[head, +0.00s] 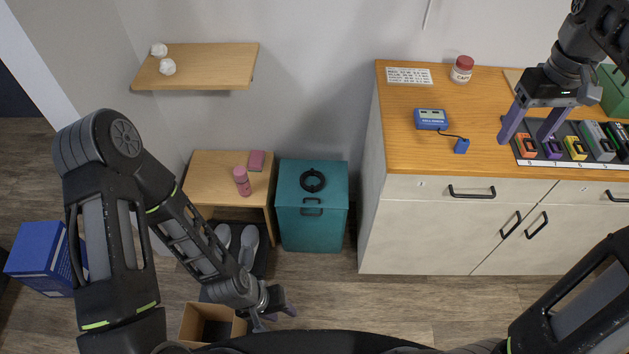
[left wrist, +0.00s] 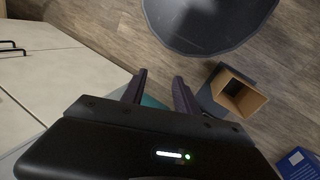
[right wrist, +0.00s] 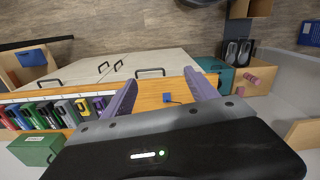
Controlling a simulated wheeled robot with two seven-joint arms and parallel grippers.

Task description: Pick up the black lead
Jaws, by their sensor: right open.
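The black lead (head: 452,135) is a short thin cord on the wooden counter. It runs from a blue device (head: 430,119) to a small blue block (head: 461,146). My right gripper (head: 525,138), with purple fingers, is open and empty above the counter, to the right of the blue block. In the right wrist view the blue block (right wrist: 167,98) shows between the fingers (right wrist: 160,80), and most of the blue device is hidden behind the gripper body. My left gripper (head: 276,314) is low over the floor; its fingers (left wrist: 159,76) are apart with nothing between them.
A dark tray (head: 571,128) with several coloured blocks lies right of the lead, under my right gripper. The counter left of the blue device is clear. A teal box (head: 312,230) stands left of the cabinet.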

